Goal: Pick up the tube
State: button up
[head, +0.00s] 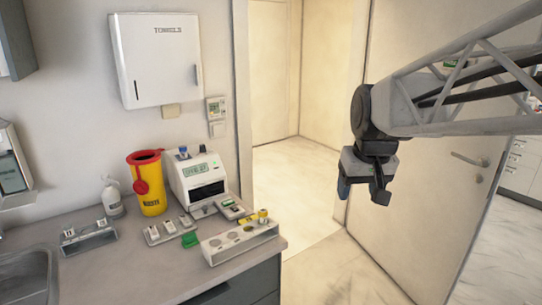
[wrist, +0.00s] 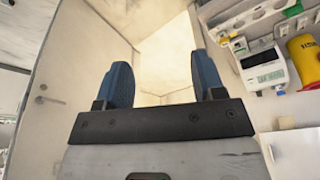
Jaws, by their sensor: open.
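A small tube with a yellow cap (head: 262,215) stands at the right end of a white rack (head: 232,249) near the counter's front right corner. Another small item with a blue top (head: 183,153) sits on the white analyser (head: 198,178); I cannot tell if it is a tube. My gripper (head: 364,190) hangs in the air right of the counter, well apart from the rack and higher. It is open and empty. In the wrist view its blue fingers (wrist: 162,82) are spread with only the doorway between them. The analyser (wrist: 263,68) also shows there, at right.
A yellow waste bin with a red lid (head: 151,190), a white pump bottle (head: 112,198) and a green block (head: 190,240) stand on the counter (head: 150,268). A sink (head: 22,275) is at left. Open floor and a door (head: 430,150) lie right of the counter.

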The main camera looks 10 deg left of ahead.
jog(key=w+a+r+n, duration=0.2)
jog(key=w+a+r, duration=0.1)
jog(key=w+a, duration=0.9)
jog(key=n+y, duration=0.3)
jog(key=n, duration=0.3)
send_over(183, 147)
jog(key=s+d, duration=0.1)
jog(key=d, duration=0.1)
notch_tip(183, 147, down, 7)
jog(key=shift+s+r, duration=0.1)
jog(key=shift+r, duration=0.1)
jog(key=shift+x, duration=1.35)
jog(key=shift+f, duration=0.1)
jog(key=shift+x, duration=2.45)
